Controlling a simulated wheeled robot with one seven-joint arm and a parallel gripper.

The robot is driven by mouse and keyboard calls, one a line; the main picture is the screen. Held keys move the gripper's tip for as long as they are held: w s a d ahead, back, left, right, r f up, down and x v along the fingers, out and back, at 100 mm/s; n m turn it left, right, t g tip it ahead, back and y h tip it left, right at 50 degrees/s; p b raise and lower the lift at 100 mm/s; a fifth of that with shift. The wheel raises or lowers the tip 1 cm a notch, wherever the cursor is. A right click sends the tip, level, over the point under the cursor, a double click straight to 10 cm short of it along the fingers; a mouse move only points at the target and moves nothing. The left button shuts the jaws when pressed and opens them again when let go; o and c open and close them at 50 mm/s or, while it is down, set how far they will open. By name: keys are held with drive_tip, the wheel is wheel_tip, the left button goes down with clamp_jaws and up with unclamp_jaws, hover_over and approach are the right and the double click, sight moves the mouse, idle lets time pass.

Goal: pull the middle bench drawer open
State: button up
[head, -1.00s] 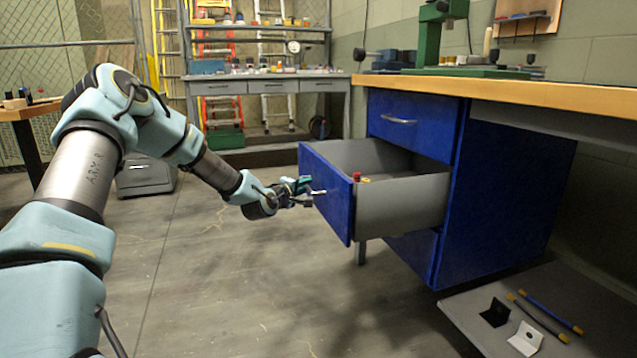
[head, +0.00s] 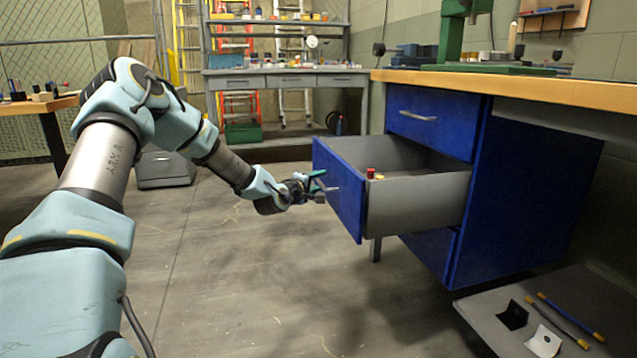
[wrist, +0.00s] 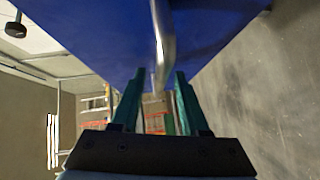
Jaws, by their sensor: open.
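The middle bench drawer (head: 338,192) stands well out from the blue bench cabinet (head: 520,185), its grey side wall and inside showing. A few small items, one red (head: 370,173), lie inside it. My gripper (head: 318,187) is at the drawer's front face, by its handle. In the wrist view the metal handle (wrist: 163,45) runs along the blue front, and its near end lies between the two green fingers of my gripper (wrist: 158,85). The fingers are apart, with gaps beside the handle. I cannot tell whether either finger touches it.
The upper drawer (head: 430,122) is shut under the wooden bench top (head: 560,95). A low grey shelf (head: 480,312) with brackets and rods is at the lower right. The floor (head: 240,270) left of the cabinet is clear.

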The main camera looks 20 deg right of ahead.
drive_tip(key=p+v, duration=0.2)
drive_tip(key=v, duration=0.8)
drive_tip(key=shift+s+a+p, duration=0.2)
drive_tip(key=shift+a+p, duration=0.15)
drive_tip(key=shift+p, duration=0.05)
